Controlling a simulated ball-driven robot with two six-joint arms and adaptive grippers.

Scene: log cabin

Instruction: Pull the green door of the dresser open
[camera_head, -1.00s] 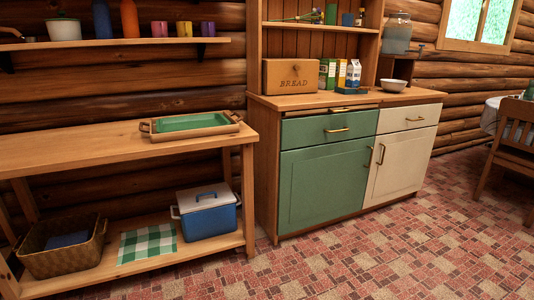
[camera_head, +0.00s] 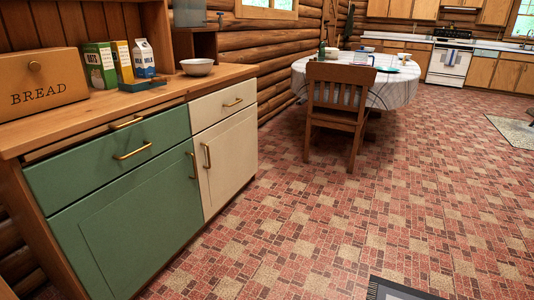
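The wooden dresser stands at the left in the head view. Its green door (camera_head: 130,232) is at the lower left, below a green drawer (camera_head: 110,158), and it looks shut. The green door's brass handle (camera_head: 193,165) is upright near the door's right edge. A cream door (camera_head: 228,160) with its own brass handle (camera_head: 206,156) sits to the right of it, below a cream drawer (camera_head: 223,104). Neither of my grippers is in view.
A bread box (camera_head: 40,85), cartons (camera_head: 144,58) and a white bowl (camera_head: 197,67) stand on the dresser top. A round table (camera_head: 393,84) and wooden chair (camera_head: 337,110) are beyond. The tiled floor in front of the dresser is mostly clear. A dark-edged mat-like thing (camera_head: 395,290) shows at the bottom.

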